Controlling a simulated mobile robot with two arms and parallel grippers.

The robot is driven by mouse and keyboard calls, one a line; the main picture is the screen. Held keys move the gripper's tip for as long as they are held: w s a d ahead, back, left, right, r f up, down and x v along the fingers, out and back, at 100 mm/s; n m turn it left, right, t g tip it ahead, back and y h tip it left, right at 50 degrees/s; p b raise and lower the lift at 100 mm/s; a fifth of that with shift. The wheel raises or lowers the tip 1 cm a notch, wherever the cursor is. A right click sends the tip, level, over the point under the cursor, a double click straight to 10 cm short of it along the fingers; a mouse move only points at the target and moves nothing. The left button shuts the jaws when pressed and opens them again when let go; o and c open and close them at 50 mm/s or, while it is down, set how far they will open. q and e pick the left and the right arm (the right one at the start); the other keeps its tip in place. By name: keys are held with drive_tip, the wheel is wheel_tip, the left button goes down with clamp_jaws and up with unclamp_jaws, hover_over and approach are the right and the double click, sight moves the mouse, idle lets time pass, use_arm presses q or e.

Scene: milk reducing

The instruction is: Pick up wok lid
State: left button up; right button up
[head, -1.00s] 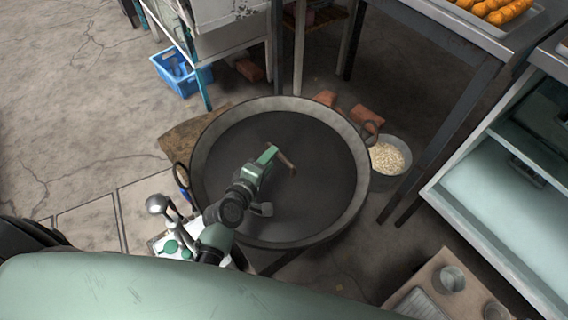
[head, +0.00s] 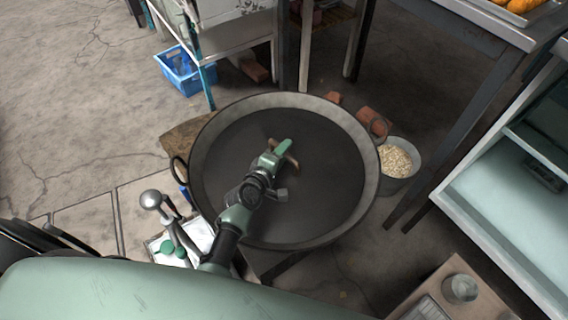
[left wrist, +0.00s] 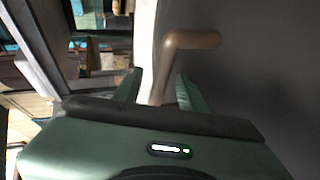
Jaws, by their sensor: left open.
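The wok lid (head: 320,190) looks like a dark, flat disc lying inside the rim of a large wok (head: 367,150) in the head view. Its brown bar handle (head: 293,161) shows beside my left gripper (head: 279,152). In the left wrist view the handle (left wrist: 190,40) is a bent brown bar, with its lower part between the two green fingers of my open left gripper (left wrist: 160,86). I cannot tell whether the fingers touch it. My arm covers part of the lid. My right gripper is not in view.
A bowl of pale grains (head: 397,162) and bricks (head: 372,122) are right of the wok. A blue crate (head: 186,72) stands at upper left. A metal utensil (head: 151,200) is left of my arm. Table legs (head: 455,135) and a shelf (head: 500,200) bound the right.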

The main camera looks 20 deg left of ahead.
use_arm(q)
drive_tip(key=shift+w+f, duration=0.1)
drive_tip(key=shift+w, duration=0.25)
clamp_jaws()
drive_tip(key=shift+s, duration=0.1)
idle(1.0)
